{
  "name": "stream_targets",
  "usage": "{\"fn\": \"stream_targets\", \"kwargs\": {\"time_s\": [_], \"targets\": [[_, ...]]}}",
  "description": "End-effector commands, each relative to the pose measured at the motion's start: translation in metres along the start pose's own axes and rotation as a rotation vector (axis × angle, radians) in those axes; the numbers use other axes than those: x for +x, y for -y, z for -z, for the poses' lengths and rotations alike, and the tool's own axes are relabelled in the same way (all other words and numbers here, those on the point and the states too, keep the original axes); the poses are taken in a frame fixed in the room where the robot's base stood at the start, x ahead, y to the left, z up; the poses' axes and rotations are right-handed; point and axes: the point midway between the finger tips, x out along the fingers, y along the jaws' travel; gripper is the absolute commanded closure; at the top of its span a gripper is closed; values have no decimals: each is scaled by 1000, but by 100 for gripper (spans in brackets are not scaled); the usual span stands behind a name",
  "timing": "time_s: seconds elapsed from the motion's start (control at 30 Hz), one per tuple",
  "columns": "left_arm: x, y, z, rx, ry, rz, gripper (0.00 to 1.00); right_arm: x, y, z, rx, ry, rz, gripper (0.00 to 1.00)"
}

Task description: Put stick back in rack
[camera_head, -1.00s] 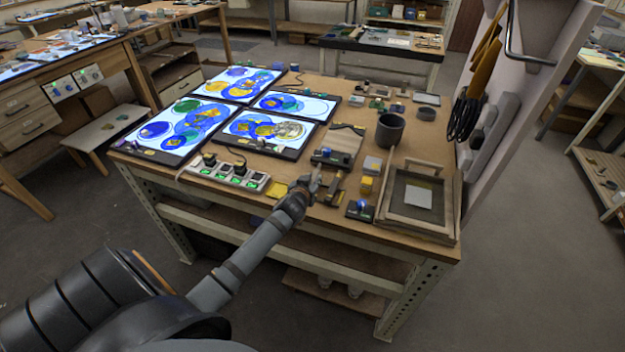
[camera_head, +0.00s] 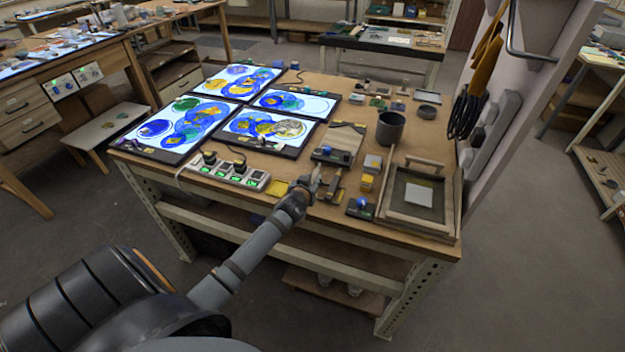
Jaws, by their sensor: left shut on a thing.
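My left gripper (camera_head: 308,187) reaches over the table's near edge and is shut on a small, pale, thin stick (camera_head: 316,175). The stick points up and away from the fingers, and its lower part is hidden by them. Just right of the gripper, a small brown and dark holder (camera_head: 335,190) stands on the table and looks like the rack. The stick appears beside it, and I cannot tell whether they touch. My right gripper is not in view.
The wooden worktable (camera_head: 290,212) is crowded. Lit glass panels (camera_head: 182,130) lie at the back left, and a power strip (camera_head: 228,174) lies left of the gripper. A dark cup (camera_head: 390,128) and a framed tray (camera_head: 412,222) stand to the right.

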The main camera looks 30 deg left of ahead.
Motion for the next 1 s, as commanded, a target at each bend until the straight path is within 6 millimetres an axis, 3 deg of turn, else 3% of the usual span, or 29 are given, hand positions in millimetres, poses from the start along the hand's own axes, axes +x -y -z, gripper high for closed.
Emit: {"fn": "stream_targets", "kwargs": {"time_s": [0.27, 0.3, 0.5, 0.83, 1.0], "targets": [[1, 0, -3, 0, -1, 0, 100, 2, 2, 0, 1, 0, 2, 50], [1, 0, -2, 0, -1, 0, 77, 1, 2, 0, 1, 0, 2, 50], [1, 0, -2, 0, 0, 0, 54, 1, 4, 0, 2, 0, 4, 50], [-4, 0, -3, 0, 0, 0, 54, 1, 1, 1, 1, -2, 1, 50], [-36, 0, -4, 3, 1, -2, 54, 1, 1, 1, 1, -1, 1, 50]]}}
